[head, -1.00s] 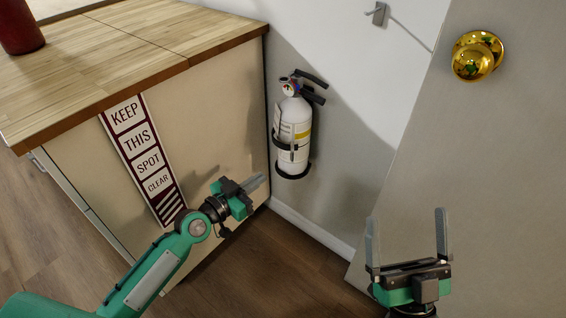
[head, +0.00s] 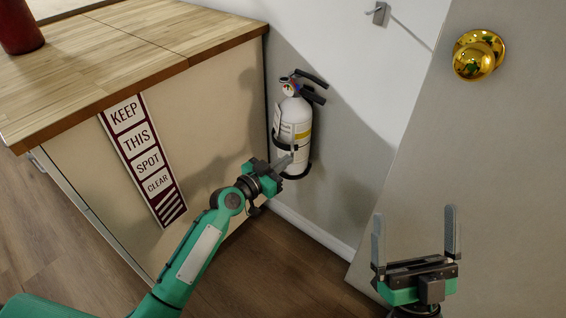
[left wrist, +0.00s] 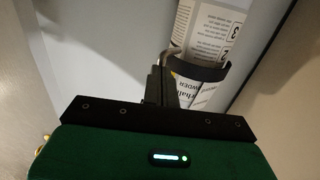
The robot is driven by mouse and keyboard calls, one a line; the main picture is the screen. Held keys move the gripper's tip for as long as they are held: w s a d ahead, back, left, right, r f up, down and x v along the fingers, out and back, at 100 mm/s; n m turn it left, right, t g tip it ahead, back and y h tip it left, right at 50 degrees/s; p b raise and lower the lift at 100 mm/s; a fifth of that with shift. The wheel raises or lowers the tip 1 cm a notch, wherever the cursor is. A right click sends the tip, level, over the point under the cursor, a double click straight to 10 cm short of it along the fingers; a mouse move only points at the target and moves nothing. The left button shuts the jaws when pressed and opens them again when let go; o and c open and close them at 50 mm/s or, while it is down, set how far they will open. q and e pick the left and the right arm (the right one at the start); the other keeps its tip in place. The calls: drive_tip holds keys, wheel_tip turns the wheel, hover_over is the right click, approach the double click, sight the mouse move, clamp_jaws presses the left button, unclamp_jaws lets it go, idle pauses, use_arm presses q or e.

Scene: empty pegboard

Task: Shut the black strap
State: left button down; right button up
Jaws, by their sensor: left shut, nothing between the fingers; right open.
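The black strap (head: 279,143) runs across the front of the white fire extinguisher (head: 291,122) at about mid height. I cannot tell whether its end is fastened. My left gripper (head: 287,161) is shut and empty, with its fingertips in front of the extinguisher's lower part, just below the strap. In the left wrist view, the strap (left wrist: 205,73) shows as a dark curved band around the labelled extinguisher (left wrist: 212,32), right beside the shut fingers (left wrist: 161,82), which hide its left part. I cannot tell if they touch. My right gripper (head: 415,222) is open and empty at the lower right.
A wood-topped cabinet (head: 135,45) with a "keep this spot clear" sign (head: 141,155) stands at the left. A grey door (head: 500,150) with a gold knob (head: 478,55) is at the right. A wall hook (head: 379,13) sits above. The corner floor is clear.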

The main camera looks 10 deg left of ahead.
use_arm(q)
drive_tip(key=shift+n+t+y, duration=0.5)
drive_tip(key=shift+n+y, duration=0.1)
drive_tip(key=shift+y, duration=0.2)
drive_tip(key=d+p, duration=0.1)
drive_tip(key=w+d+p, duration=0.2)
drive_tip(key=d+p, duration=0.1)
drive_tip(key=shift+w, duration=0.1)
use_arm(e)
drive_tip(key=a+f+g, duration=0.2)
drive_tip(key=f+g, duration=0.3)
drive_tip(key=f, duration=0.3)
drive_tip(key=a+f+g+h, duration=0.1)
drive_tip(key=a+f+g, duration=0.2)
drive_tip(key=f+g, duration=0.3)
wheel_tip(320, 180, down, 3)
drive_tip(key=shift+s+r, duration=0.2)
drive_tip(key=shift+s, duration=0.2)
use_arm(q)
drive_tip(key=p+v, duration=0.2)
drive_tip(key=v, duration=1.1)
drive_tip(key=shift+s, duration=0.35)
use_arm(e)
drive_tip(key=f+g, duration=0.1)
drive_tip(key=s+f+g, duration=0.1)
drive_tip(key=s+d+f+g+h, duration=0.1)
drive_tip(key=f+g, duration=0.1)
drive_tip(key=shift+n, duration=0.3)
